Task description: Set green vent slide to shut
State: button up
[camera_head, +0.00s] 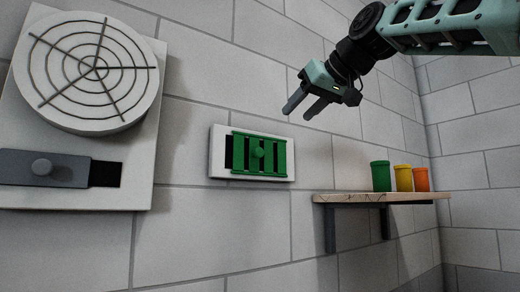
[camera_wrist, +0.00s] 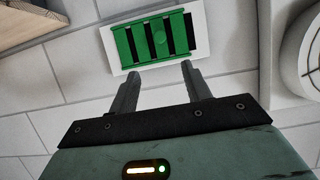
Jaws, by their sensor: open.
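In the wrist view the slide (camera_wrist: 160,38) lies beyond the fingertips, on the white plate (camera_wrist: 202,30). My gripper (camera_head: 297,115) is open and empty, in front of the wall, above and to the right of the slide in the head view. In the wrist view my gripper (camera_wrist: 159,72) has its fingers apart, touching nothing visible.
A round fan grille (camera_head: 95,70) sits on a white panel at the left, with a grey slide (camera_head: 40,168) and knob below it. A wooden shelf (camera_head: 350,198) at the right holds a green, a yellow and an orange container (camera_head: 422,180). Wall around the vent is bare.

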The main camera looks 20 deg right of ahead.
aim_at(260, 150)
jog(key=p+x, duration=0.6)
jog(key=x, duration=1.1)
jog(key=shift+w, duration=0.15)
